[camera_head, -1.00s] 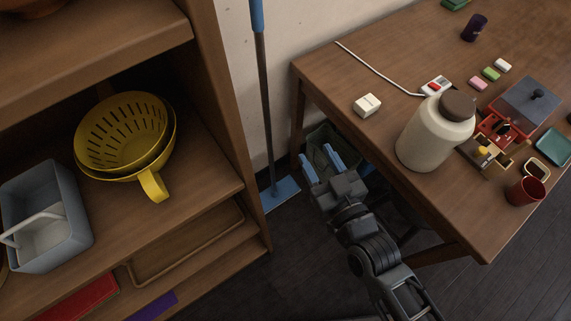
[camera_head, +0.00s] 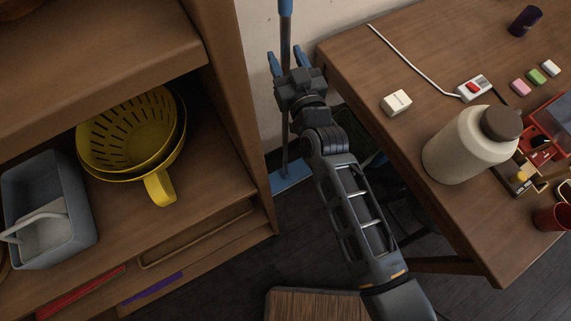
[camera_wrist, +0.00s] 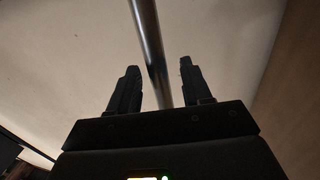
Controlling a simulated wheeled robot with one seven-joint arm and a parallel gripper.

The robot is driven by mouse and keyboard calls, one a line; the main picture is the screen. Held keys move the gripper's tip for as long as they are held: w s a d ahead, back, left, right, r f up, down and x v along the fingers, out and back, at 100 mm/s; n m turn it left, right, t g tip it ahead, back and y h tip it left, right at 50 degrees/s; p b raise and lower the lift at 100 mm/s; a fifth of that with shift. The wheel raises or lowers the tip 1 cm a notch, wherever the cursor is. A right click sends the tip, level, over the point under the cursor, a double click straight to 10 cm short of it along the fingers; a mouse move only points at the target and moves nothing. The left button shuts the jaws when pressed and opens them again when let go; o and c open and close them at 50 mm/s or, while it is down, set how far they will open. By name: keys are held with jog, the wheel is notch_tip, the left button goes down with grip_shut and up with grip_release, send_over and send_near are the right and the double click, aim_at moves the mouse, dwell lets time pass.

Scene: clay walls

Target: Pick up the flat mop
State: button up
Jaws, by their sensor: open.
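The flat mop stands upright against the wall between the shelf and the table. Its grey pole (camera_head: 285,40) has a blue top section, and its flat blue head (camera_head: 291,177) rests on the floor. My gripper (camera_head: 286,60) is open at the upper part of the pole, with a blue-tipped finger on each side of it in the head view. In the wrist view the pole (camera_wrist: 151,50) runs down between the two dark fingers of my gripper (camera_wrist: 157,85), with gaps on both sides. My arm hides part of the lower pole.
A wooden shelf (camera_head: 225,110) with yellow colanders (camera_head: 130,130) and a grey caddy (camera_head: 45,205) stands close on the left. A wooden table (camera_head: 400,150) with a large jar (camera_head: 465,145) and small items is close on the right. A wooden-topped piece (camera_head: 315,305) is low in front.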

jog(key=shift+w+a, duration=0.25)
jog(key=shift+w, duration=0.45)
grip_shut()
jog(key=shift+r, duration=0.15)
